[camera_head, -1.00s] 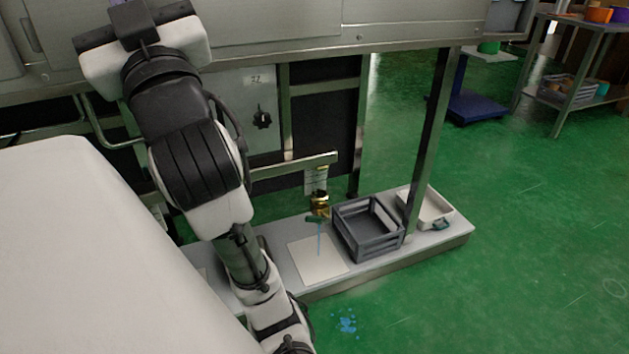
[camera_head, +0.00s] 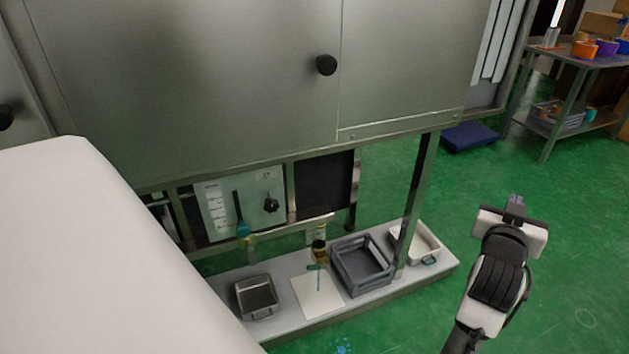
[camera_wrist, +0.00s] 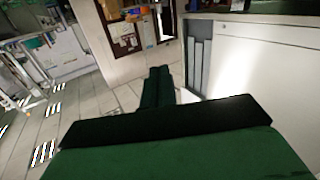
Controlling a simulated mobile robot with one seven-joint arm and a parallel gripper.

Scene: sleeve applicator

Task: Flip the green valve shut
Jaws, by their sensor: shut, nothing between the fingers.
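A brass valve (camera_head: 319,250) with a small green handle (camera_head: 316,267) sits low under the cabinet, above a pale square mat (camera_head: 307,304). A thin blue stream (camera_head: 318,282) runs down from it onto the mat. The exact angle of the handle is too small to tell. My gripper (camera_wrist: 159,75) shows in the wrist view with its dark green fingers together and nothing between them. It faces a distant wall and cabinet, and the valve is not in that view. In the head view my arm is at the lower right, well away from the valve.
A grey crate (camera_head: 362,266) stands just right of the valve, with a white tray (camera_head: 423,243) beyond a metal post (camera_head: 415,190). A metal bin (camera_head: 256,296) stands left of the mat. The steel cabinet (camera_head: 220,90) overhangs the shelf. Green floor at right is open.

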